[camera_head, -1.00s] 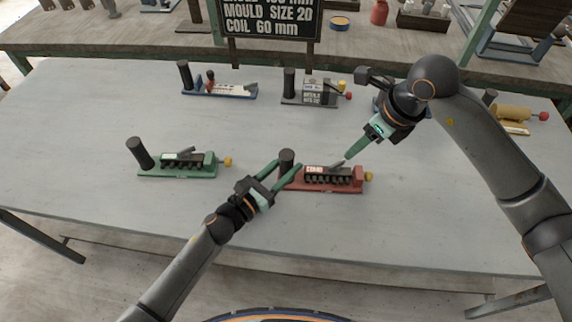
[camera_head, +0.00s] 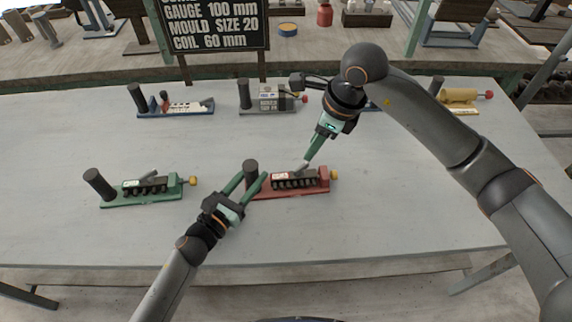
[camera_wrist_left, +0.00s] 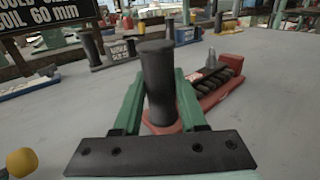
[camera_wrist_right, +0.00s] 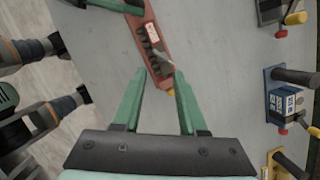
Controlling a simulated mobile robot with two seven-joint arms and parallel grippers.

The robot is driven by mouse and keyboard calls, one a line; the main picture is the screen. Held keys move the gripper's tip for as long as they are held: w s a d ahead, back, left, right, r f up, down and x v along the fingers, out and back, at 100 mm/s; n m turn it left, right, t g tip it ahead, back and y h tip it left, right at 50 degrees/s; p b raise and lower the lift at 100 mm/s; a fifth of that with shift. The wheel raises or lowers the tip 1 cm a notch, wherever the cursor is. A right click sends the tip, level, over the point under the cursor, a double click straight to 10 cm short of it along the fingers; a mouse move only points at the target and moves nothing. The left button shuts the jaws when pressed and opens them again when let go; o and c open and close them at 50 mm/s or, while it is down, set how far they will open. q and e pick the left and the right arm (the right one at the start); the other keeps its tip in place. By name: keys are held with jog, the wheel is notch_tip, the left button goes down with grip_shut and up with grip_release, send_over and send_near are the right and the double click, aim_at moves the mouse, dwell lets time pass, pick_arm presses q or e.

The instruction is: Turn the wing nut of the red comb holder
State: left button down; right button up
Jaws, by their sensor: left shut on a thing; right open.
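The red comb holder (camera_head: 310,188) lies on the grey table with a black post at its left end and a yellow knob at its right. A grey piece (camera_head: 301,167), apparently the wing nut, sits on top of its dark comb block; it also shows in the left wrist view (camera_wrist_left: 212,58). My left gripper (camera_head: 252,177) is shut on the black post (camera_wrist_left: 157,90), one finger on each side. My right gripper (camera_head: 308,158) is open and points down just above the grey piece. In the right wrist view, its fingers (camera_wrist_right: 160,82) are apart, near the holder's knob end.
A green comb holder (camera_head: 140,199) stands to the left. A blue-based holder (camera_head: 170,112), a grey holder (camera_head: 268,105) and a yellow one (camera_head: 459,97) stand along the back. A black sign (camera_head: 210,25) rises behind them. The table's front is clear.

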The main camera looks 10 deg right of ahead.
aim_at(301, 167)
notch_tip(301, 167, up, 3)
jog(key=w+a+n+g+h, duration=0.2)
jog(key=n+h, duration=0.1)
jog(key=n, duration=0.9)
notch_tip(301, 167, down, 12)
jog(key=shift+a+f, duration=0.1)
jog(key=shift+f, duration=0.05)
jog(key=shift+c, duration=0.3)
grip_shut()
